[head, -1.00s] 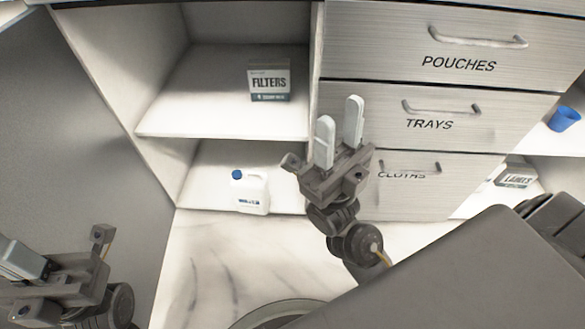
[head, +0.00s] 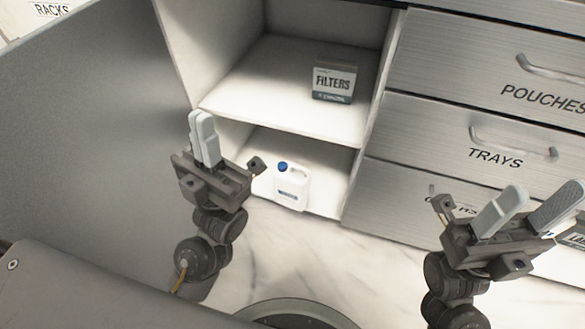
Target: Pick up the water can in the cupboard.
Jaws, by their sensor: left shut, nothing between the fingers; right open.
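The water can (head: 292,190) is white with a blue cap and a handle. It stands upright on the bottom shelf of the open cupboard (head: 340,128). My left gripper (head: 204,138) is shut and empty, to the left of the can and nearer to me, fingers pointing up in the picture. My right gripper (head: 529,205) is open and empty, well to the right of the can, in front of the drawers. Neither gripper touches the can, and most of it shows.
A filters box (head: 334,79) stands on the shelf above the can. The grey cupboard door (head: 100,125) stands open on the left. Drawers labelled pouches (head: 520,75) and trays (head: 500,140) are closed on the right.

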